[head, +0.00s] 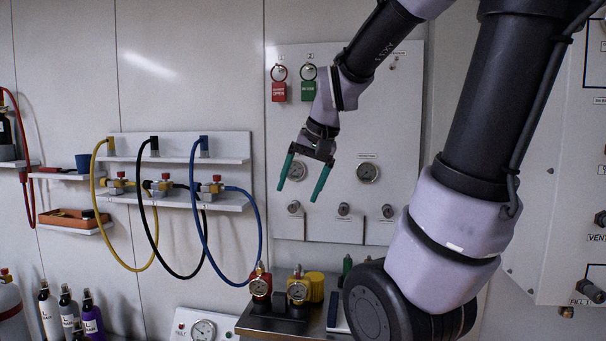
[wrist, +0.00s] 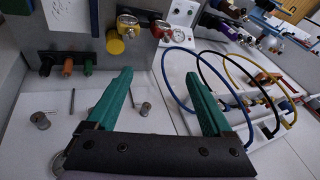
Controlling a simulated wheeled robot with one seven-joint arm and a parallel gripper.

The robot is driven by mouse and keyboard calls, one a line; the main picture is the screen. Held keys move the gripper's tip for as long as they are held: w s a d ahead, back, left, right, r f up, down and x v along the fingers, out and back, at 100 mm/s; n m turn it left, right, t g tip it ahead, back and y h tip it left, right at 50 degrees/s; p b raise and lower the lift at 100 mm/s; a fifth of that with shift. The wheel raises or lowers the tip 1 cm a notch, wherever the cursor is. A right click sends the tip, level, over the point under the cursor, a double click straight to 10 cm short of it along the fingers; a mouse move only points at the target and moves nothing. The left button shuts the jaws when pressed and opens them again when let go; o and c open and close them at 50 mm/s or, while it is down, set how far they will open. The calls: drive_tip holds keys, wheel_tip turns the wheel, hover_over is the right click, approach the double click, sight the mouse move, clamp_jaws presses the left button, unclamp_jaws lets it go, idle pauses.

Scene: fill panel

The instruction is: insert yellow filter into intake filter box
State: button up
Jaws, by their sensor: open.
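My gripper (head: 298,195) is open and empty, its green fingers spread in front of the wall panel. In the wrist view my gripper (wrist: 158,76) also has nothing between its fingers. A yellow cylindrical part (head: 314,287), likely the yellow filter, stands on the bench beside the gauges, below and apart from my gripper. It also shows in the wrist view (wrist: 115,46), beyond the fingertips. I cannot pick out the intake filter box for certain in either view.
Two gauged regulators (head: 298,290) stand close to the yellow part on the bench (head: 262,324). Yellow, black and blue hoses (head: 205,240) hang from shelves at left. The wall panel (head: 340,105) carries gauges, knobs and tags. Bottles (head: 68,308) stand at lower left.

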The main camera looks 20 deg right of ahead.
drive_tip(key=shift+o, duration=0.3)
drive_tip(key=s+a+r+t, duration=0.1)
drive_tip(key=s+a+r, duration=0.1)
drive_tip(key=s+r, duration=0.2)
drive_tip(key=s, duration=0.3)
drive_tip(key=shift+s+a+n+t, duration=0.15)
drive_tip(key=shift+a+n+t, duration=0.1)
drive_tip(key=shift+n+t, duration=0.15)
drive_tip(key=shift+o, duration=0.9)
drive_tip(key=shift+s+a+r, duration=0.1)
drive_tip(key=shift+s+r, duration=0.05)
drive_tip(key=shift+s, duration=0.1)
drive_tip(key=m+g+h, duration=0.2)
drive_tip(key=m+g, duration=0.5)
drive_tip(key=m, duration=0.6)
hover_over(314, 276)
drive_tip(key=f, duration=2.8)
drive_tip(key=shift+w+a, duration=0.1)
drive_tip(key=shift+w, duration=0.1)
wheel_tip(314, 276, down, 5)
drive_tip(key=shift+f, duration=0.2)
drive_tip(key=shift+s+a+f, duration=0.1)
drive_tip(key=shift+s+f, duration=0.05)
drive_tip(key=shift+f, duration=1.25)
drive_tip(key=shift+s+a+f, duration=0.1)
drive_tip(key=shift+s+f, duration=0.05)
drive_tip(key=shift+f, duration=1.25)
